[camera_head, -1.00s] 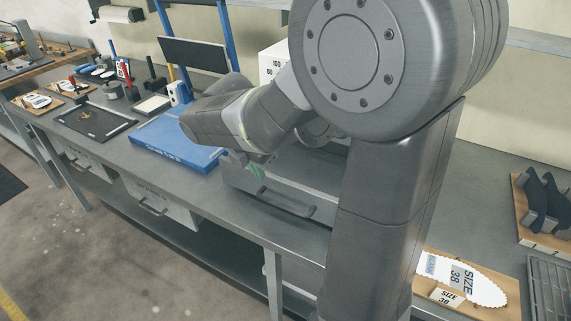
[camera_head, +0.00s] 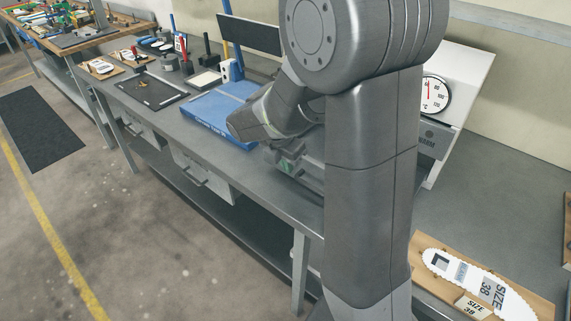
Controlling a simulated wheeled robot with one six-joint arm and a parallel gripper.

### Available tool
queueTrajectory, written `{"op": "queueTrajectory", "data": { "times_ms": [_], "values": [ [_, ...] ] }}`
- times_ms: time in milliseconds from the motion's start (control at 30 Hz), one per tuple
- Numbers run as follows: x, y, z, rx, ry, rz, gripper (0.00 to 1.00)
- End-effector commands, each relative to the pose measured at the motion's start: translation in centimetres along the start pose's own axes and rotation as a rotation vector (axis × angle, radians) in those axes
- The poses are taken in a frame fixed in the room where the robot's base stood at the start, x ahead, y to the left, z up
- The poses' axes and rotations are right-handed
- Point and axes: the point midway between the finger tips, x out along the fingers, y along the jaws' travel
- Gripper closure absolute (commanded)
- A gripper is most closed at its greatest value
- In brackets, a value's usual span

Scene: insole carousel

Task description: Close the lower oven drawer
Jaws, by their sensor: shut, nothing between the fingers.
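The oven (camera_head: 468,72) is a white box with a round dial, partly behind my arm at the right. A grey panel with lettering shows below the dial. A short stretch of the lower oven drawer (camera_head: 312,172) shows just left of my arm column, low over the bench. Its handle and most of its length are hidden, so I cannot tell how far out it stands. My gripper (camera_head: 290,165) is shut and empty, with greenish fingertips pointing down at the near end of the drawer. I cannot tell whether they touch it.
A blue press base (camera_head: 217,115) stands close to the left of my gripper. A black tray (camera_head: 150,91) lies farther left. Bench drawers (camera_head: 203,178) hang under the front edge. A board with a size 38 insole (camera_head: 470,275) lies at the right. The floor in front is clear.

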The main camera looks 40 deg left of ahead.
Motion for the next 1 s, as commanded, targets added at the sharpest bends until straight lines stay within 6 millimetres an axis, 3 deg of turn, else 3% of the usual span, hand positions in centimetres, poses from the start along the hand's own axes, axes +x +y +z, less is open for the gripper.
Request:
{"op": "queueTrajectory", "data": {
  "times_ms": [267, 700, 1000],
  "values": [
    [0.2, -0.1, 1.6, 0.004, 0.0, -0.002, 1.0],
    [2.5, -0.1, 11.8, 0.005, 0.0, -0.003, 1.0],
    [3.9, 0.0, 16.2, 0.002, 0.0, -0.001, 1.0]
  ]
}}
